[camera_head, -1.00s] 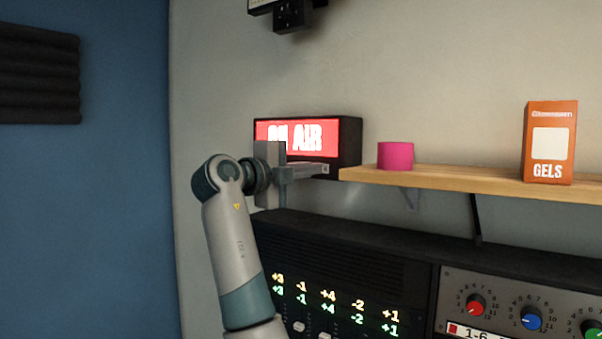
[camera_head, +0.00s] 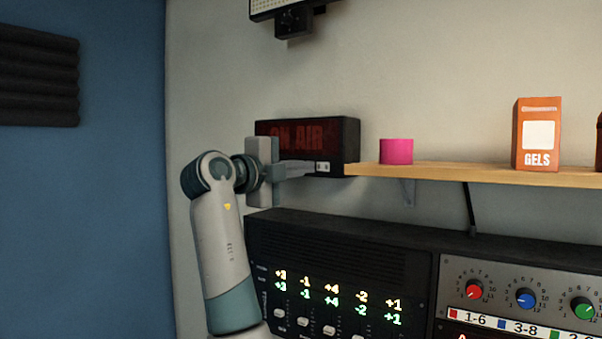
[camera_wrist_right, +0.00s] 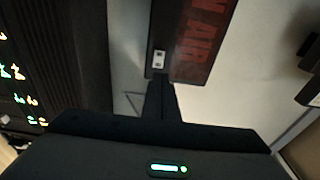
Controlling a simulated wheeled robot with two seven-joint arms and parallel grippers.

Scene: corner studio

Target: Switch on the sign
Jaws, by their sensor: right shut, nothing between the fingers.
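The sign (camera_head: 340,135) is a black box with a dark red "ON AIR" face at the left end of the shelf, and its face is unlit. A small pale switch plate (camera_head: 322,167) sits low on its front. The switch plate (camera_wrist_right: 159,60) and the dark sign face (camera_wrist_right: 203,40) also show in the right wrist view. My right gripper (camera_head: 312,168) is shut and empty, its tips just left of the switch plate; I cannot tell whether they touch it. In the wrist view its dark fingers (camera_wrist_right: 160,85) point at the plate. My left gripper is not in view.
A wooden shelf (camera_head: 450,174) holds a pink roll (camera_head: 396,151) and an orange gels box (camera_head: 538,135). Below are a black mixer panel (camera_head: 340,250) with lit numbers and a knob panel (camera_head: 500,272). A dark fixture (camera_head: 293,20) hangs above the sign.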

